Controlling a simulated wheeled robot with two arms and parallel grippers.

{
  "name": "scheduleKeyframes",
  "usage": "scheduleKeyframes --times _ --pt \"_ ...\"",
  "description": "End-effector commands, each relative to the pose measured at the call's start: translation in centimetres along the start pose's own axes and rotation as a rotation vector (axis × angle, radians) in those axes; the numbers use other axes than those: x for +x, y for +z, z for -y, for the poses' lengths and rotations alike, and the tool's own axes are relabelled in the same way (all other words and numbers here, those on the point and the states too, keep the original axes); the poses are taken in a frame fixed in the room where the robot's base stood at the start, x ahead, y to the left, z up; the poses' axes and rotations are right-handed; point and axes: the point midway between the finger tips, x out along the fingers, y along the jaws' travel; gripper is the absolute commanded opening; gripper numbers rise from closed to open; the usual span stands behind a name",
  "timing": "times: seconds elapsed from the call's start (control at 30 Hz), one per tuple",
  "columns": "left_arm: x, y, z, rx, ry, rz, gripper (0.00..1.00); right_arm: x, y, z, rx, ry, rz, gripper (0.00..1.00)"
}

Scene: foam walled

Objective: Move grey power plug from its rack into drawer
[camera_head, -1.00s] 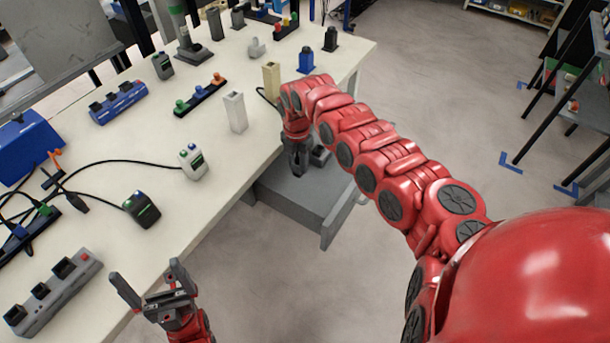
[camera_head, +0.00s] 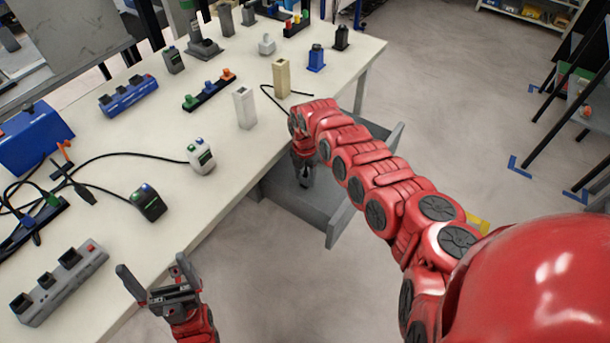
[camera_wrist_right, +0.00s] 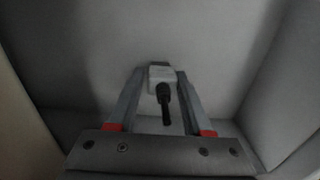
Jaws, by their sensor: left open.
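My right gripper (camera_head: 303,175) points down inside the open grey drawer (camera_head: 340,222) under the table's right edge. In the right wrist view its two fingers are on both sides of a small light-grey plug (camera_wrist_right: 160,75) with a dark cord end, and seem shut on it. The drawer floor is behind the plug; whether the plug touches it I cannot tell. The head view does not show the plug clearly. My left gripper (camera_head: 160,283) is open and empty by the table's front edge. A grey socket rack (camera_head: 62,285) lies on the table at lower left.
The white table (camera_head: 215,185) holds a white block (camera_head: 244,107), a beige block (camera_head: 281,78), a blue plug (camera_head: 316,58), a black plug (camera_head: 341,38), a blue rack (camera_head: 128,97) and cabled adapters (camera_head: 200,156). Drawer walls stand close around my right gripper.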

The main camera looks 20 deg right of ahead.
Motion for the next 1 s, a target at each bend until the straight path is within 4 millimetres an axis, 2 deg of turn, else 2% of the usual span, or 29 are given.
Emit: scheduleKeyframes --times 0.03,0.1,0.33,0.47,0.57,0.8,1.0 --pt "0.0 0.0 0.0 0.000 0.000 0.000 1.00 0.0 0.0 0.0 0.000 -0.001 0.000 0.62" --pt "0.0 0.0 0.0 0.000 0.000 0.000 1.00 0.0 0.0 0.0 0.000 -0.001 0.000 0.70" --pt "0.1 0.0 0.0 0.000 0.000 0.000 1.00 0.0 0.0 0.0 0.001 -0.001 0.000 0.70" --pt "0.5 -0.1 0.0 0.000 0.000 0.000 1.00 -0.7 0.1 0.1 0.002 0.000 0.000 0.70" --pt "0.6 -0.1 0.0 0.000 0.000 0.000 1.00 -2.1 0.1 0.0 0.002 0.001 0.000 0.70" --pt "0.6 -0.1 0.0 0.000 0.000 0.000 1.00 -7.4 0.2 0.0 0.002 0.001 0.004 0.70" --pt "0.3 -0.1 0.0 0.000 0.000 0.000 1.00 -11.0 0.2 0.0 0.001 0.001 0.003 0.70"
